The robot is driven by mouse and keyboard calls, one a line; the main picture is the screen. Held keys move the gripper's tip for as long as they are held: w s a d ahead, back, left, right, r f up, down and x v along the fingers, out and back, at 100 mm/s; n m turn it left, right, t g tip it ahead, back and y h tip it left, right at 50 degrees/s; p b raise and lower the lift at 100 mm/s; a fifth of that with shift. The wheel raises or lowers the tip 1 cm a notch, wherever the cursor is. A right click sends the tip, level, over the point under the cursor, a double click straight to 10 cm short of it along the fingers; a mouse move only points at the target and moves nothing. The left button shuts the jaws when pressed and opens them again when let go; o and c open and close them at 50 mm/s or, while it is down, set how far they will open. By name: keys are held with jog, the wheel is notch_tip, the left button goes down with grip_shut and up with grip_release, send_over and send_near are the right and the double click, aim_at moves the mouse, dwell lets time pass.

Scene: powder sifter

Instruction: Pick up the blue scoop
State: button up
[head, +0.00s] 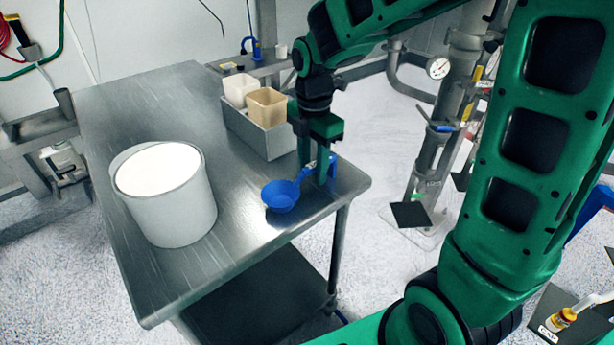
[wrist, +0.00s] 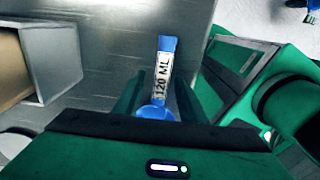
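The blue scoop (head: 280,196) is near the front right corner of the metal table, its bowl to the left and its handle running up and right to my gripper (head: 325,178). In the wrist view the handle of the scoop (wrist: 165,60) carries a white "120 ML" label and lies between the two green fingers of my gripper (wrist: 160,90). The fingers stand apart, with a gap visible at the left of the handle; the right finger is very close to it. My gripper's body hides most of the bowl in the wrist view.
A large grey bucket of white powder (head: 182,220) stands on the metal table (head: 130,95), left of the scoop. A grey bin (head: 255,135) holding a white and a tan container (head: 267,105) stands behind my gripper. Pipes with a gauge (head: 438,68) rise at right.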

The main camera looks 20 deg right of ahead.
grip_shut()
notch_tip(320, 180, up, 10)
jog(key=shift+f, duration=0.1)
dwell(0.6)
